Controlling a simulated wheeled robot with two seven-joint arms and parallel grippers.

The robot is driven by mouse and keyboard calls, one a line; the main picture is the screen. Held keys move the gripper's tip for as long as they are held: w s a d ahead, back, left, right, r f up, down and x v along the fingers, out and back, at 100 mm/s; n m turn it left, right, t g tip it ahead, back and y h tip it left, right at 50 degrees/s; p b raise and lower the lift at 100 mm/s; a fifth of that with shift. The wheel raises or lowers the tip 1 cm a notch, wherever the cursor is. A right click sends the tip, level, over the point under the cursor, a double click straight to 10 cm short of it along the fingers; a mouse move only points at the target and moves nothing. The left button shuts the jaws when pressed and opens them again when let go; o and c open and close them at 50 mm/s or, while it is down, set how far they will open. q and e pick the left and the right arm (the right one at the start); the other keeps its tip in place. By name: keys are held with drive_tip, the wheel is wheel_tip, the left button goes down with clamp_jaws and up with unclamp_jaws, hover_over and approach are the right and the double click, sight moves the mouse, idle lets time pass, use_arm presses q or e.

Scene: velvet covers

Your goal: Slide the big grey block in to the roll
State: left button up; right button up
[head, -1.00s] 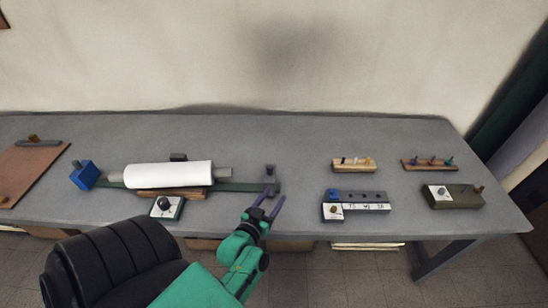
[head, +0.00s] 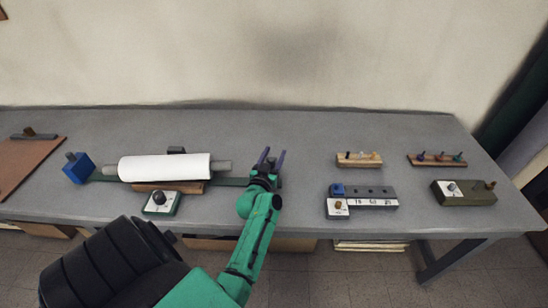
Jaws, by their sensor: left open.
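The white roll (head: 165,168) lies on a wooden rest (head: 166,187) over a green rail (head: 232,182), with a grey core end showing on its right. The grey block (head: 272,164) with its upright knob is at the rail's right end, apart from the roll and mostly hidden by my left gripper. My left gripper (head: 274,154) is open, its two purple fingers pointing away from me, one on each side of the knob as seen here. Contact cannot be told. My right gripper is not in view.
A blue block (head: 78,168) with a grey knob is at the rail's left end. A dial box (head: 162,203) sits in front of the roll. Peg boards and a labelled strip (head: 372,203) stand to the right. The stretch of rail between roll and gripper is clear.

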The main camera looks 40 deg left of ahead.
use_arm(q)
clamp_jaws()
idle(1.4)
